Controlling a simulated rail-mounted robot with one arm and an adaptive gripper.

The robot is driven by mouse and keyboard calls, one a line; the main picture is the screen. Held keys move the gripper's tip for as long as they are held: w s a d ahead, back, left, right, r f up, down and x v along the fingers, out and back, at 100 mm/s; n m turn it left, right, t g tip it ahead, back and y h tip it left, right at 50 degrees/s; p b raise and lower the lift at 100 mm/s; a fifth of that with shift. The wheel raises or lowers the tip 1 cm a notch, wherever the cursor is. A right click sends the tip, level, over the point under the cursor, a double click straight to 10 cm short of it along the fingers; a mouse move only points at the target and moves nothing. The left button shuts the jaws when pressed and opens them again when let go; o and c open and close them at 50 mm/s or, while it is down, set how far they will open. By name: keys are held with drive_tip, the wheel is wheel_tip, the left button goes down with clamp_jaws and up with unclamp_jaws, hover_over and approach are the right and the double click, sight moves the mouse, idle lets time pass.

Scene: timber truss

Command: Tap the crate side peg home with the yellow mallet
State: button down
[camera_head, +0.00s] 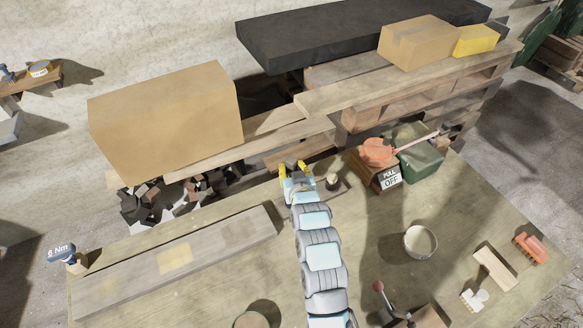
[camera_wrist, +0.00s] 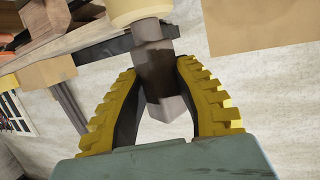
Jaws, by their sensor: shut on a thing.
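My gripper (camera_head: 294,168) is over the back edge of the workbench, near the pallet stack. In the wrist view my gripper (camera_wrist: 161,72) has its yellow ribbed fingers shut around a grey-brown squared shaft. A pale yellow rounded piece (camera_wrist: 139,10) sits at the top end of this shaft; it looks like the yellow mallet's head, cut off by the frame edge. I cannot pick out the crate side peg with certainty in either view.
A small pale round-topped piece (camera_head: 333,181) stands just right of my gripper. A large cardboard box (camera_head: 165,120) is at back left. An orange item tops a box marked PULL OFF (camera_head: 390,178), beside a green bin (camera_head: 422,160). A cup (camera_head: 420,242) stands on the bench.

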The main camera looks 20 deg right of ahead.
wheel_tip(320, 180, down, 4)
drive_tip(key=shift+f+b, duration=0.1)
drive_tip(key=shift+b, duration=1.05)
drive_tip(key=shift+r, duration=0.2)
drive_tip(key=shift+r+p, duration=0.55)
drive_tip(key=shift+r, duration=1.15)
drive_tip(key=shift+f, duration=0.1)
wheel_tip(320, 180, down, 4)
drive_tip(key=b, duration=0.2)
drive_tip(key=shift+b, duration=0.3)
drive_tip(key=shift+r, duration=0.25)
